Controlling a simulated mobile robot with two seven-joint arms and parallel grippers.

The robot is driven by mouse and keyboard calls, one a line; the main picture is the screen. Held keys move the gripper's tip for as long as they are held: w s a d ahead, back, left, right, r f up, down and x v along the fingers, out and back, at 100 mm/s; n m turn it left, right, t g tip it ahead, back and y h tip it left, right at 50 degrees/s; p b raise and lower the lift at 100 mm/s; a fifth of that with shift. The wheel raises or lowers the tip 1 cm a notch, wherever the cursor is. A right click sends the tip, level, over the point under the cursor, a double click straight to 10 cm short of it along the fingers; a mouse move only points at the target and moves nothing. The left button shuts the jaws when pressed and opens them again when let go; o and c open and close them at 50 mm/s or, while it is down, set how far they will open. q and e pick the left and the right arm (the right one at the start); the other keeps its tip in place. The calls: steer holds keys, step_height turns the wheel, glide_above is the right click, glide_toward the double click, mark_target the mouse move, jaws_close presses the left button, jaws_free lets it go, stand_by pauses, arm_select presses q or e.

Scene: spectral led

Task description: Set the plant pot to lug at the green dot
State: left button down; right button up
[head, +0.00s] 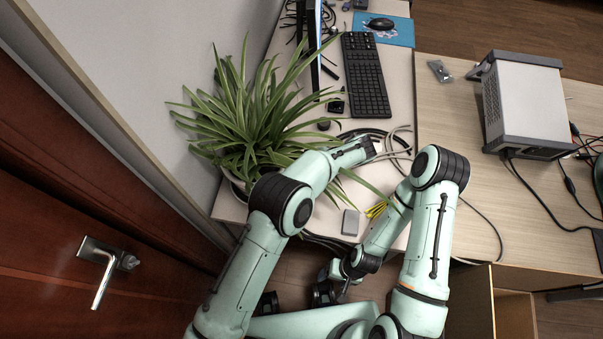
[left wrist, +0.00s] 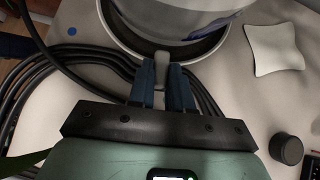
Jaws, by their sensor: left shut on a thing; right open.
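The plant pot (head: 236,188) holds a bushy green plant (head: 245,115) and stands at the desk's left edge in the head view, mostly hidden by leaves and my left arm. In the left wrist view the pale pot (left wrist: 170,20) shows at the top, with a dark ring around its base. My left gripper (left wrist: 162,72) is shut on a small grey lug at the pot's near side. My left arm hides that gripper in the head view. My right gripper (head: 332,286) is open and empty, low beyond the desk's front edge. I see no green dot; a blue dot (left wrist: 72,31) shows on the desk.
Black cables (left wrist: 95,68) run close left of my left gripper. A white square piece (left wrist: 275,49) and a black knob (left wrist: 286,149) lie to its right. A keyboard (head: 364,75), a monitor (head: 315,45) and an instrument box (head: 522,103) stand farther back. A door (head: 80,190) is at left.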

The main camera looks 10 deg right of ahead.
arm_select(q)
steer(key=shift+w+a+r, duration=0.2)
steer(key=shift+w, duration=0.05)
steer(key=c, duration=1)
jaws_free()
steer(key=shift+c, duration=0.2)
steer(key=shift+s, duration=0.1)
steer(key=p+v, duration=0.2)
steer(key=v, duration=1)
steer(key=shift+p, duration=0.3)
arm_select(e)
steer(key=w+r, duration=0.2)
steer(key=r, duration=0.1)
steer(key=shift+r, duration=0.15)
arm_select(q)
steer(key=shift+d+f, duration=0.1)
steer(key=shift+d, duration=0.05)
